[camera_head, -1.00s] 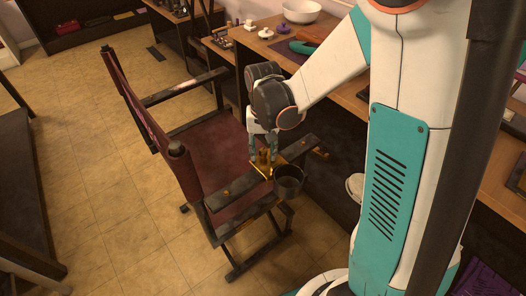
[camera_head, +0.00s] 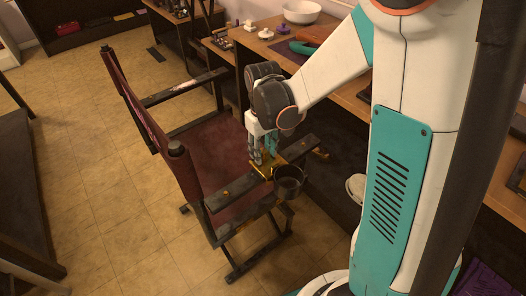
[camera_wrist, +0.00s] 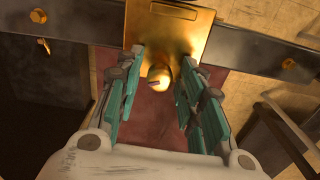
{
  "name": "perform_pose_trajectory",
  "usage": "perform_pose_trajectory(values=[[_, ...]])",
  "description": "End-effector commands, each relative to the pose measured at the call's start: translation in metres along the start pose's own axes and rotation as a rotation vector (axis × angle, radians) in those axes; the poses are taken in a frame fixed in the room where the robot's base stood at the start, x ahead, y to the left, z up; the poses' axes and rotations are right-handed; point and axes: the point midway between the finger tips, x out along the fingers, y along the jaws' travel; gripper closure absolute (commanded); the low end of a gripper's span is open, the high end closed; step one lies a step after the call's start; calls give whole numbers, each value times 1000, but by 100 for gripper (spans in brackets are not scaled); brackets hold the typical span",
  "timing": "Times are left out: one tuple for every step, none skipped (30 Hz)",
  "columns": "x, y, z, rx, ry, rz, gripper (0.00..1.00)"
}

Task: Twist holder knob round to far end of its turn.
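The holder is a brass plate (camera_wrist: 172,35) fixed on the chair's dark armrest; it also shows in the head view (camera_head: 262,172), with a black cup (camera_head: 288,182) beside it. In the wrist view its round brass knob (camera_wrist: 160,76) sits at the plate's near end, between my fingers. My gripper (camera_wrist: 165,58) has its teal fingers apart on either side of the knob, with a visible gap at each side. In the head view my gripper (camera_head: 263,160) points down at the plate; there the fingers hide the knob.
The chair (camera_head: 215,155) has a dark red seat and back. A desk (camera_head: 345,85) with a white bowl (camera_head: 302,11) and several small items stands behind my arm. Tiled floor (camera_head: 110,200) lies clear to the left.

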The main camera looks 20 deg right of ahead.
Motion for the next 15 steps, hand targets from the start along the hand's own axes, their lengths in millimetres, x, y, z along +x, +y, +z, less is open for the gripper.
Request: perform_pose_trajectory(values=[[0,0,0,0,0,0,81],[0,0,0,1,0,0,87],[0,0,0,1,0,0,96],[0,0,0,1,0,0,100],[0,0,0,1,0,0,100],[0,0,0,1,0,0,100],[0,0,0,1,0,0,100],[0,0,0,3,0,0,100],[0,0,0,12,0,0,100],[0,0,0,26,0,0,100],[0,0,0,47,0,0,100],[0,0,0,85,0,0,100],[0,0,0,117,0,0,100],[0,0,0,151,0,0,100],[0,0,0,195,0,0,100]])
